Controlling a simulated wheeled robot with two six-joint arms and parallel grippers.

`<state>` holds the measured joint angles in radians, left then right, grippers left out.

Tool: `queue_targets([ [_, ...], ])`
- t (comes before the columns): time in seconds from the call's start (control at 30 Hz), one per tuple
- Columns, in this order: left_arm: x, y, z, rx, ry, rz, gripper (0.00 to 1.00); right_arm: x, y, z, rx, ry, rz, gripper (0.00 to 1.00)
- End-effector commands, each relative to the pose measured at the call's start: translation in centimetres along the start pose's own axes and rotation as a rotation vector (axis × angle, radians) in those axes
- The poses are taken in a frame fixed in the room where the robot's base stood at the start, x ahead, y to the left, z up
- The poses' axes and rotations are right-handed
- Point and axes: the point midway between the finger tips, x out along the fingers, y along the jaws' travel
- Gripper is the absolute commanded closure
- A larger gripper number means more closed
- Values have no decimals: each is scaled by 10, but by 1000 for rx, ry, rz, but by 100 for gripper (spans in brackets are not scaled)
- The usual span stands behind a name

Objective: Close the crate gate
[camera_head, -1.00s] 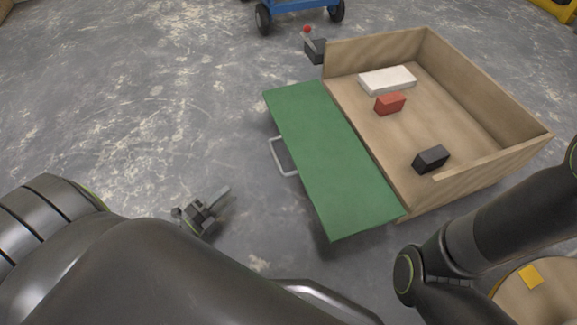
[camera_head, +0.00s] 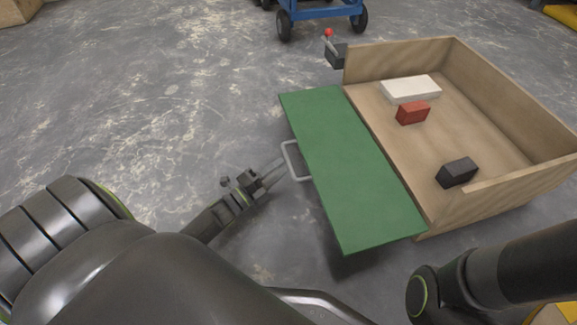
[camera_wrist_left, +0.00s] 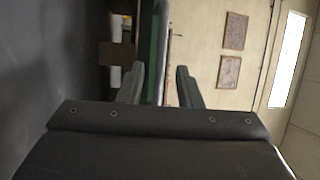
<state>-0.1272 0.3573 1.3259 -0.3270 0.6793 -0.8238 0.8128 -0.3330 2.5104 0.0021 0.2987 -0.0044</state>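The wooden crate (camera_head: 500,190) stands at the right in the head view. Its green gate (camera_head: 345,165) is swung down and open, lying out nearly flat on the crate's left side. A grey U-shaped handle (camera_head: 290,160) sticks out from the gate's outer edge. My left gripper (camera_head: 277,172) is at the handle, its fingers pointing at it. In the left wrist view my left gripper (camera_wrist_left: 158,82) has its fingers apart, with the gate's green edge (camera_wrist_left: 148,60) and the handle (camera_wrist_left: 162,35) showing between and beyond them. Contact cannot be told. My right gripper is out of view.
A white block (camera_head: 410,88), a red block (camera_head: 412,113) and a black block (camera_head: 457,172) lie inside the crate. A dark latch piece with a red knob (camera_head: 329,33) sits at its back left corner. A blue cart (camera_head: 320,10) stands behind. The floor left is clear.

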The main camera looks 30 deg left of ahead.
Motion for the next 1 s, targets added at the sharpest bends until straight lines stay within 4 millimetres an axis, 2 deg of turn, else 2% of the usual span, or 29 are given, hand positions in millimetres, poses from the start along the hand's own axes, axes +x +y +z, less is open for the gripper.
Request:
queue_targets([
  [0.1, 21, 2, 0, 1, 1, -4, 68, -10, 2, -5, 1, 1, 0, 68],
  [0.3, 40, 1, 0, 0, 0, -1, 68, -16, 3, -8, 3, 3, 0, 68],
  [0.63, 43, 0, 0, 0, -1, 0, 68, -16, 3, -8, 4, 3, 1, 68],
  [0.9, 43, 0, 0, 0, -1, 0, 100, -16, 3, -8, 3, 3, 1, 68],
  [1.0, 43, 0, 0, 0, -1, 0, 100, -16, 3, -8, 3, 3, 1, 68],
])
